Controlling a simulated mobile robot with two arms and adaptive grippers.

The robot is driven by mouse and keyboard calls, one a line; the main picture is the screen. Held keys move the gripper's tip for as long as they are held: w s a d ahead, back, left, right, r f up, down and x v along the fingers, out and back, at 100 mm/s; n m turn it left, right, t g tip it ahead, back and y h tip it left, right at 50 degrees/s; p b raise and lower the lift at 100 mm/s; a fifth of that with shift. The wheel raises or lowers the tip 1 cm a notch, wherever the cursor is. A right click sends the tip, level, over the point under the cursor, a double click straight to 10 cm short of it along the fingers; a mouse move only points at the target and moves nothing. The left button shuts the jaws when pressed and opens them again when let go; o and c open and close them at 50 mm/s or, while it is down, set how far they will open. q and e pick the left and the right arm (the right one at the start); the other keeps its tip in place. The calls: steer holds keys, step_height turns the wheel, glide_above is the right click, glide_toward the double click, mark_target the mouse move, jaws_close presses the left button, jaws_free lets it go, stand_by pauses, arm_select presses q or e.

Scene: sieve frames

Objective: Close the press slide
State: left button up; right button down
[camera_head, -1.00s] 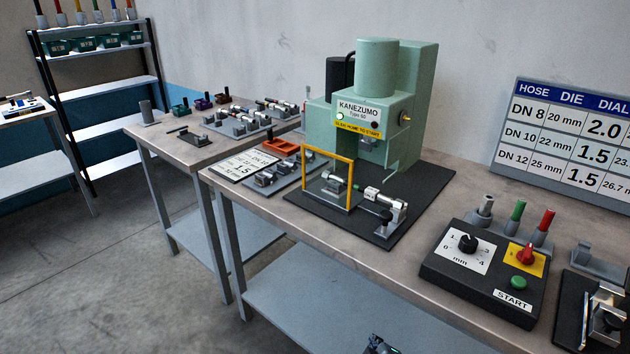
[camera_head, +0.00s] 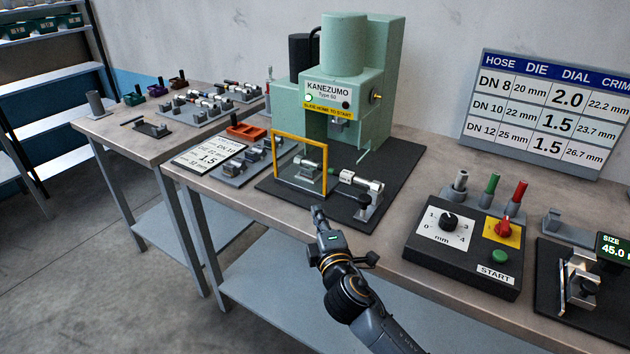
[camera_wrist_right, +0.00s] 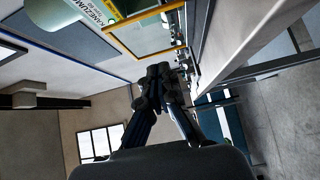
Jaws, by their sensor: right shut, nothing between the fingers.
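The green press (camera_head: 350,85) labelled KANEZUMO stands on a black base plate (camera_head: 400,165) on the bench. The slide with a yellow frame (camera_head: 300,140) stands in front of the press body, out from under its head. A metal fitting and hose piece (camera_head: 358,182) lie in a holder beside the frame. My right gripper (camera_head: 318,210) is shut and empty, in front of the bench edge near the yellow frame, apart from it as far as I can tell. The right wrist view shows its closed fingers (camera_wrist_right: 160,75) with the yellow frame (camera_wrist_right: 150,32) beyond. My left gripper is not in view.
A control box (camera_head: 468,240) with dial, red switch and green button sits right of the press. A gauge stand (camera_head: 580,285) is at the far right. An orange tray (camera_head: 248,131) and a die rack (camera_head: 235,170) lie left of the press. The bench's front strip (camera_head: 395,235) is mostly clear.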

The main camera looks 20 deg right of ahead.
steer(key=p, duration=0.1)
glide_toward(314, 173)
steer(key=w+a, duration=0.2)
steer(key=w, duration=0.1)
steer(key=shift+w+a, duration=0.3)
steer(key=shift+w+d+r+p, duration=0.15)
steer(key=shift+w+d, duration=0.2)
steer(key=shift+d, duration=0.2)
steer(key=shift+w+d+f+p, duration=0.1)
steer(key=shift+w+d+p, duration=0.05)
steer(key=shift+w+d, duration=0.6)
steer(key=shift+d, duration=0.3)
